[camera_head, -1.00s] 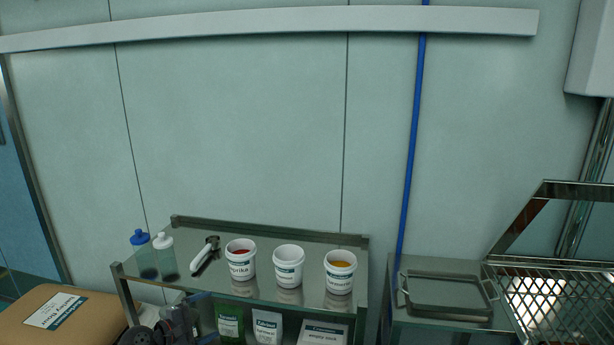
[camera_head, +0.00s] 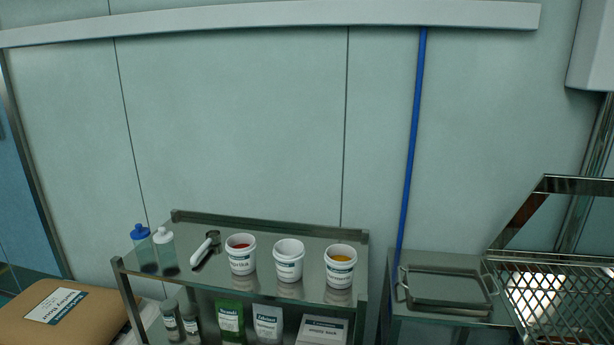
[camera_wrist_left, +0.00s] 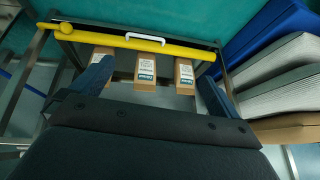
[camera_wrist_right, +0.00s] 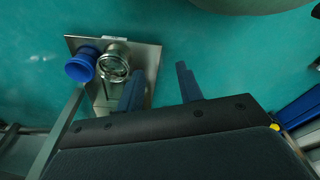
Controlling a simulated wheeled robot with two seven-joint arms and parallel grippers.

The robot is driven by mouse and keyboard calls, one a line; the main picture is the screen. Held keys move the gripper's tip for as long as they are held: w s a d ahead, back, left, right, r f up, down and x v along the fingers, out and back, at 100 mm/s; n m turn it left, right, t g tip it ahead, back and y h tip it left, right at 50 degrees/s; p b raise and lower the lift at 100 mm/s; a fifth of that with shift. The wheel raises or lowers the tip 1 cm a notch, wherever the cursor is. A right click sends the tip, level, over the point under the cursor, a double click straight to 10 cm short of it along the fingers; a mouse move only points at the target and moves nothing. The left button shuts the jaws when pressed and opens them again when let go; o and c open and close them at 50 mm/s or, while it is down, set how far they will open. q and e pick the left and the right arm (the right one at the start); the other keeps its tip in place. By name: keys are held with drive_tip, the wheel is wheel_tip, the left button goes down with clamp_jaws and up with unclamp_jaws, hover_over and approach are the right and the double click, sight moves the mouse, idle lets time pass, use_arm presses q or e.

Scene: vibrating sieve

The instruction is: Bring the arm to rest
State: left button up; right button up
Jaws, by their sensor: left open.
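My left gripper (camera_wrist_left: 155,88) is open and empty in the left wrist view, with its two blue fingers wide apart. Beyond the fingers are several small brown labelled boxes (camera_wrist_left: 145,70) under a yellow bar (camera_wrist_left: 135,40); no finger clearly touches them. My right gripper (camera_wrist_right: 160,84) is open and empty in the right wrist view, its fingers a smaller gap apart. Past its left finger is a metal plate (camera_wrist_right: 148,62) with a blue cup-like part (camera_wrist_right: 80,66) and a round metal fitting (camera_wrist_right: 115,60). Neither gripper shows in the head view.
A steel trolley (camera_head: 300,238) holds white tubs (camera_head: 289,260), a scoop (camera_head: 206,248) and two bottles (camera_head: 142,246), with packets (camera_head: 230,322) below. A side table carries a tray (camera_head: 446,288); a mesh-topped frame (camera_head: 560,262) stands right. A brown sack (camera_head: 80,325) lies left.

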use_arm(q)
drive_tip(key=s+d+f+g, duration=0.1)
drive_tip(key=s+d+f, duration=0.2)
drive_tip(key=s, duration=0.7)
drive_tip(key=s+d+f+g, duration=0.1)
drive_tip(key=s+d+f, duration=0.3)
drive_tip(key=s, duration=0.6)
drive_tip(key=s+d+f+g, duration=0.1)
drive_tip(key=s+d+f, duration=0.3)
drive_tip(key=s+f, duration=0.3)
drive_tip(key=s, duration=0.3)
drive_tip(key=shift+d+g+h, duration=0.25)
drive_tip(key=shift+g+h, duration=0.05)
drive_tip(key=shift+g, duration=0.1)
use_arm(e)
drive_tip(key=shift+w+d+f, duration=0.1)
drive_tip(key=shift+d, duration=0.5)
